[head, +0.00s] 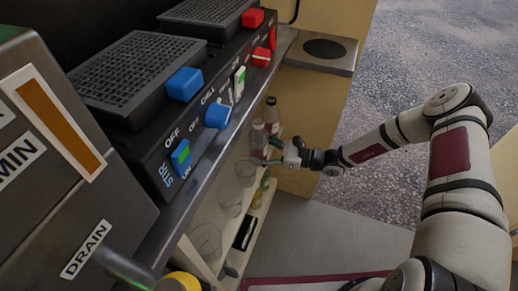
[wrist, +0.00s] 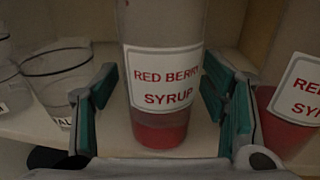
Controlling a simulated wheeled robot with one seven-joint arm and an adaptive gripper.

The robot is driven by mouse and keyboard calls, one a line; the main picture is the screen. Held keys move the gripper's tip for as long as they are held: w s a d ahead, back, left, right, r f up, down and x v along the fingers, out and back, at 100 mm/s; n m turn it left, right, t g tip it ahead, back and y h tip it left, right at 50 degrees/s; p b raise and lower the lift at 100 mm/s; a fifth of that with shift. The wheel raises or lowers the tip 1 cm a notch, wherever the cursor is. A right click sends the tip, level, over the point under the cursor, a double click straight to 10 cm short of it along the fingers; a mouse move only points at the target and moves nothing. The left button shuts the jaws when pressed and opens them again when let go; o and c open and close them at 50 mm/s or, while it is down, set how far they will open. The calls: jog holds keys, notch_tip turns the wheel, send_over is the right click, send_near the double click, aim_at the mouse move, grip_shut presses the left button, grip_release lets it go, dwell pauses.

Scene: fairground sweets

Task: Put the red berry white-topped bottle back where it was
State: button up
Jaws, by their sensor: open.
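The white-topped bottle (head: 258,140) stands upright on the low shelf in the head view, with a pale top. In the wrist view a bottle (wrist: 162,75) labelled RED BERRY SYRUP, with red liquid at its bottom, stands between my fingers; its top is out of that view. My gripper (head: 278,158) is open around it, with a green-padded finger on each side in the wrist view (wrist: 158,100). Gaps show between the pads and the bottle. Its base appears to rest on the shelf (wrist: 120,143).
A dark-topped bottle (head: 271,112) stands just behind; a red-labelled bottle (wrist: 295,100) is close to my right finger. Clear cups (head: 229,198) line the shelf, one (wrist: 58,75) near my left finger. The control panel (head: 207,105) overhangs the shelf.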

jog(key=shift+d+r, duration=0.15)
jog(key=p+v, duration=0.2)
jog(key=v, duration=0.9)
jog(key=shift+d, duration=0.35)
jog(key=shift+s+d, duration=0.1)
jog(key=shift+s, duration=0.05)
